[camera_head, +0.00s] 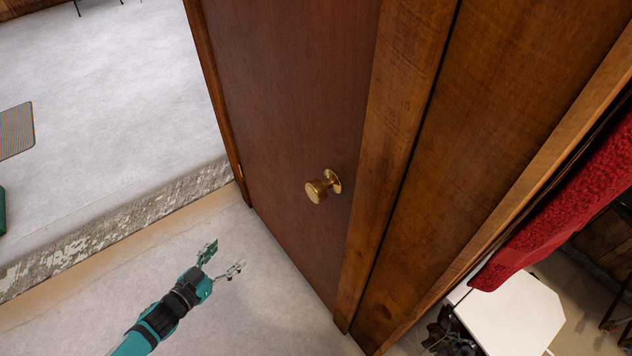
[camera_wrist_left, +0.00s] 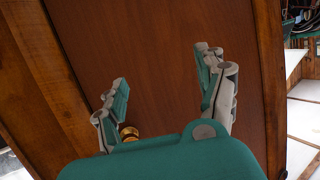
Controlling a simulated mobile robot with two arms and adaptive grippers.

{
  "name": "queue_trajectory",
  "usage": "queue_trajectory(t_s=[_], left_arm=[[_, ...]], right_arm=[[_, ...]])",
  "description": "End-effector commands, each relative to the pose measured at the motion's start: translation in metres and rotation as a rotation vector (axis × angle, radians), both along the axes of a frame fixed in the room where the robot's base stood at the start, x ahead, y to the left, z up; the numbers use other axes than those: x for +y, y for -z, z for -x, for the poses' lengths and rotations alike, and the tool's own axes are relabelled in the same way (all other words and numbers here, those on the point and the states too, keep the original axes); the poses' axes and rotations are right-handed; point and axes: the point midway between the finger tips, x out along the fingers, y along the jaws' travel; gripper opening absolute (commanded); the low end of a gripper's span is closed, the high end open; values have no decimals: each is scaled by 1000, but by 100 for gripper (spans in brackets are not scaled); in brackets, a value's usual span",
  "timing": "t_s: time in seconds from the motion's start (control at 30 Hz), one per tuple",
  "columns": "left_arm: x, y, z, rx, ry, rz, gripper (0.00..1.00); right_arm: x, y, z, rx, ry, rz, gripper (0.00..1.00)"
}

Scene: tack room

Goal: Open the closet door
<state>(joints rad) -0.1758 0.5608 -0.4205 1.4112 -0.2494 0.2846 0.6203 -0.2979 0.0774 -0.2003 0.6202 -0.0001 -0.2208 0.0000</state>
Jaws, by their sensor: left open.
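The closet door (camera_head: 280,100) is a dark reddish-brown wooden door in a lighter wood frame, and it looks shut. A round brass knob (camera_head: 318,190) sticks out from its right side. My left gripper (camera_head: 226,259) is open and empty, to the lower left of the knob and apart from it. In the left wrist view, the open fingers (camera_wrist_left: 168,85) face the door panel (camera_wrist_left: 155,50). The knob (camera_wrist_left: 129,133) shows there low beside the left finger, partly hidden by the gripper body. My right gripper is not in view.
A wood panel (camera_head: 480,130) continues to the right of the door frame. A red textured cloth (camera_head: 565,205) hangs at the right, above a white surface (camera_head: 512,315). Pale floor (camera_head: 110,80) lies open at the left, with a worn threshold strip (camera_head: 110,228) across it.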

Motion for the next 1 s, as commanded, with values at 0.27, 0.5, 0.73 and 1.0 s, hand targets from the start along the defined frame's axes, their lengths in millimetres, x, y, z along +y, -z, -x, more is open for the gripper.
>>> queue_trajectory(t_s=[0.27, 0.5, 0.73, 1.0], left_arm=[[-81, -165, 20, -197, 387, 208, 72], [-105, -183, 17, -209, 435, 238, 72], [-143, -184, -11, -212, 434, 238, 72], [-191, -183, -46, -210, 432, 236, 72]], right_arm=[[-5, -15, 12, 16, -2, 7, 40], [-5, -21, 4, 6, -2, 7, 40], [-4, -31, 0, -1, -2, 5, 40], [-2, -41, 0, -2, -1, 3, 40]])
